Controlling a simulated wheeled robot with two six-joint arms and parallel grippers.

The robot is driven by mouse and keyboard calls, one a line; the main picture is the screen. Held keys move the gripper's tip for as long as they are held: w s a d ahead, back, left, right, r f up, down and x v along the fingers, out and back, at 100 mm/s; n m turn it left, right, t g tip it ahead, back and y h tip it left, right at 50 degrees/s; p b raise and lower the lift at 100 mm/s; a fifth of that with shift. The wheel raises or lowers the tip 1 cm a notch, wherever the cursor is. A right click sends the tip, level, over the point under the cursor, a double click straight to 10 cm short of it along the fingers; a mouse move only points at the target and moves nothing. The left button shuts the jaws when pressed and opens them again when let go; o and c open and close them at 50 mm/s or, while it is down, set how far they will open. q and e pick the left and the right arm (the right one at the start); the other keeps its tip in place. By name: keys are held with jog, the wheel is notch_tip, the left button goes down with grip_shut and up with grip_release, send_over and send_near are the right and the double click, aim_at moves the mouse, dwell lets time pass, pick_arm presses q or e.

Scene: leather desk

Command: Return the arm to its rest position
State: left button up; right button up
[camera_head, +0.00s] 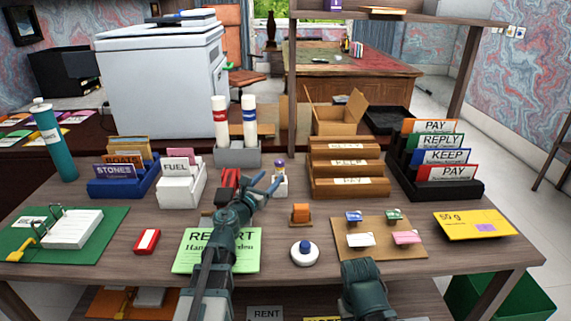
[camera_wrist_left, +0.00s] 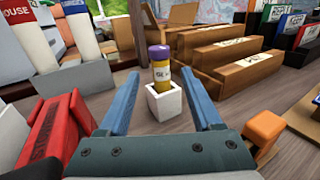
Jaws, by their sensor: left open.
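My left gripper (camera_head: 266,185) reaches over the middle of the desk with its blue fingers apart. In the left wrist view its open fingers (camera_wrist_left: 160,105) show with nothing between their tips. Ahead of them a glue stick with a purple cap (camera_wrist_left: 160,65) stands upright in a small white holder (camera_wrist_left: 164,101). In the head view the glue stick (camera_head: 280,168) is just beyond the fingertips; I cannot tell the exact gap.
A red stapler-like object (camera_wrist_left: 52,130) lies close left of the left gripper, and an orange block (camera_wrist_left: 265,133) close right. Wooden tiered trays (camera_head: 348,168) stand at the right. The green report (camera_head: 190,247) lies under my left arm. A white round item (camera_head: 305,253) is nearby.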

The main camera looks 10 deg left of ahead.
pick_arm(q)
notch_tip(320, 180, up, 6)
jog(key=n+y+p, duration=0.4)
jog(key=n+p, duration=0.2)
jog(key=n, duration=0.3)
jog(key=s+d+f+n+g+p, duration=0.2)
jog(key=s+d+n+g+p, duration=0.6)
jog(key=s+n, duration=0.4)
jog(key=s+d+f+n+g+p, duration=0.2)
jog(key=s+d+n+g+p, duration=0.7)
jog(key=s+n, duration=0.4)
jog(key=s+d, duration=0.1)
jog(key=s, duration=0.3)
jog(key=shift+d+f+g+y, duration=0.15)
jog(key=shift+f+g+y, duration=0.15)
jog(key=shift+g, duration=0.1)
